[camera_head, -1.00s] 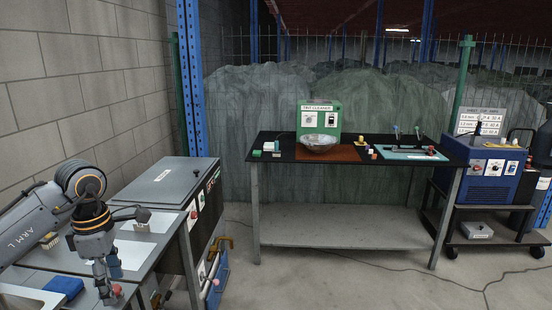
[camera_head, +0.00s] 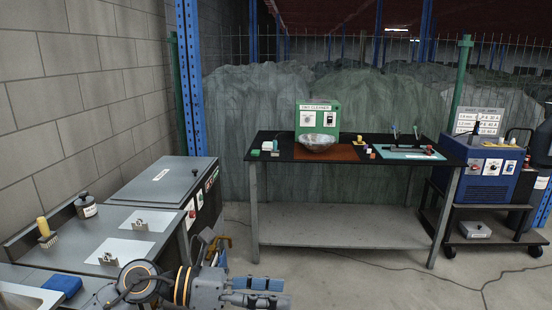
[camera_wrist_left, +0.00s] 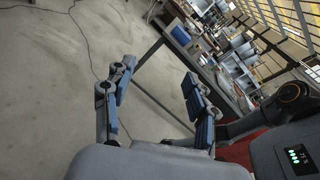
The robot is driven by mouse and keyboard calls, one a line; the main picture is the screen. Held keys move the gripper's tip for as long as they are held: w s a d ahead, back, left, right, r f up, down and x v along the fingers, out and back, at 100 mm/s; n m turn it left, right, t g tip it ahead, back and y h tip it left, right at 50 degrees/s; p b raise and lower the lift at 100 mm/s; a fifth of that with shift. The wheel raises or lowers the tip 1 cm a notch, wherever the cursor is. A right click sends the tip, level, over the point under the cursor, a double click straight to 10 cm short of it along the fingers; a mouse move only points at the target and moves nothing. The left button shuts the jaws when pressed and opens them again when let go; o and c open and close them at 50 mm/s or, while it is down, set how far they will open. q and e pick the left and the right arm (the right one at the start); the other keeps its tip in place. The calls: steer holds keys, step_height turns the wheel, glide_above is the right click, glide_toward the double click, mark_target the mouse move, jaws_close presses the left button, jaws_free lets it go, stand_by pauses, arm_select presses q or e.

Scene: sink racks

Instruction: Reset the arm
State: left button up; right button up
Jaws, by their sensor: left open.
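My left arm comes in low at the lower left of the head view. My left gripper (camera_head: 262,291) is in front of the grey bench, low over the floor side, with its blue-padded fingers pointing right. In the left wrist view the two fingers (camera_wrist_left: 158,98) stand well apart with nothing between them, so the gripper is open and empty. The floor and a tilted table leg show beyond them. My right gripper is in neither view.
The black-topped table (camera_head: 273,156) stands ahead, a blue machine (camera_head: 488,174) on a cart at right.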

arm_select(q)
steer(key=w+a+r+n+t, duration=0.2)
steer(key=r+n+t, duration=0.1)
steer(key=n+t, duration=0.5)
steer(key=w+a+r+n+t, duration=0.1)
steer(key=a+r+n+t, duration=0.15)
steer(key=n+t, duration=0.65)
steer(key=a+f+n+g+y, duration=0.2)
steer(key=a+f+n+y, duration=1.25)
steer(key=n, duration=0.75)
steer(key=s+a+f+n+g+y, duration=0.15)
steer(key=s+f+n+g, duration=0.45)
steer(key=s+f, duration=0.6)
steer(key=s+f+n+g, duration=0.1)
steer(key=s+f+g, duration=0.3)
steer(key=s, duration=0.3)
steer(key=s+f+g, duration=0.3)
steer(key=s+f, duration=0.1)
steer(key=s, duration=0.3)
step_height(320, 180, down, 25)
steer(key=g, duration=0.1)
steer(key=s+a+f+g, duration=0.1)
steer(key=s+a+f, duration=0.1)
steer(key=s+f, duration=1.5)
steer(key=shift+s, duration=0.25)
